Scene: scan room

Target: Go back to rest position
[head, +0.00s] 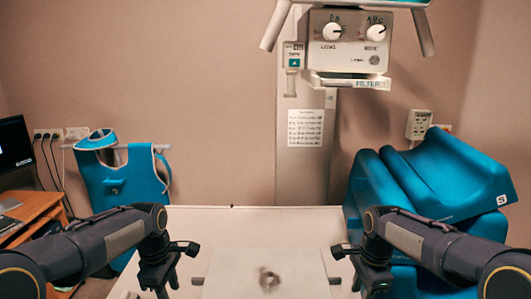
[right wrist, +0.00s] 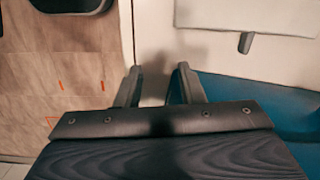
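My left gripper (head: 163,288) hangs down at the near left of the white table in the head view; its fingertips are cut off by the lower edge, so its opening is unclear. My right gripper (head: 372,290) hangs at the near right, beside the blue cushions. In the right wrist view its two fingers (right wrist: 158,85) stand apart with a gap and nothing between them. Both arms are bent in a roughly mirrored pose.
The white table (head: 240,222) carries a pale plate (head: 235,275) with a dark smudge. Blue cushions (head: 450,175) stand at the right, a blue apron (head: 120,180) hangs at the left wall. A wooden desk (head: 30,212) is far left. X-ray head (head: 348,42) hangs above.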

